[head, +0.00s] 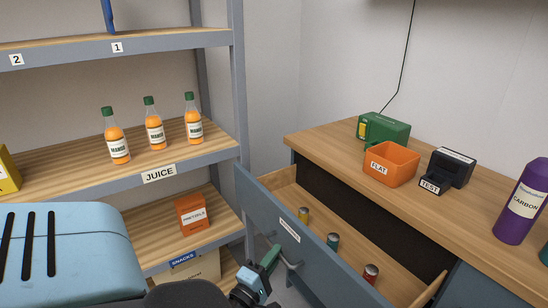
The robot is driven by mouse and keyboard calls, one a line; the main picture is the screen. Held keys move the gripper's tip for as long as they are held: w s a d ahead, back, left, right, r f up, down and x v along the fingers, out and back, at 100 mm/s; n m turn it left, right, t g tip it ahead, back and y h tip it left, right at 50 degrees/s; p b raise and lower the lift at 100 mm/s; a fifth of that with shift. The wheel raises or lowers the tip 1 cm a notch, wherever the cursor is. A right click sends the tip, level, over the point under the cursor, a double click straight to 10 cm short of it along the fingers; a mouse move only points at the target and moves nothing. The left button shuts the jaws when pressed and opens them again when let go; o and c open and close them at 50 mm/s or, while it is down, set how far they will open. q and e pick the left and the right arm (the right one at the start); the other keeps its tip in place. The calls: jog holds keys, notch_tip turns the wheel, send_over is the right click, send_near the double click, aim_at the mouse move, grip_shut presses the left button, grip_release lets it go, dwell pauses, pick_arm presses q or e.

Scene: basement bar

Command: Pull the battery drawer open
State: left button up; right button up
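The battery drawer (318,250) stands pulled out from the wooden-topped counter, its blue-grey front facing the lower left. A small white label (289,229) is on the front; its text is too small to read. Inside lie a yellow battery (303,214), a teal battery (333,240) and a red battery (370,273). The grey bar handle (291,263) is partly hidden by my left gripper (270,258). That gripper is at the handle's left part; I cannot tell whether its fingers are closed around the bar. My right gripper is not in view.
On the counter (325,140) stand a green charger-like box (383,131), an orange FLAT bin (390,165), a black TEST device (448,168) and a purple CARBON bottle (521,203). Shelves at left hold juice bottles (154,127) and a pretzel box (192,215).

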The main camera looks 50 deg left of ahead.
pick_arm(q)
jog(key=o, duration=0.3)
jog(key=shift+o, duration=0.2)
jog(key=b+v, duration=0.1)
jog(key=v, duration=0.6)
jog(key=shift+s, duration=0.35)
jog(key=shift+d+f, duration=0.2)
jog(key=shift+d, duration=0.05)
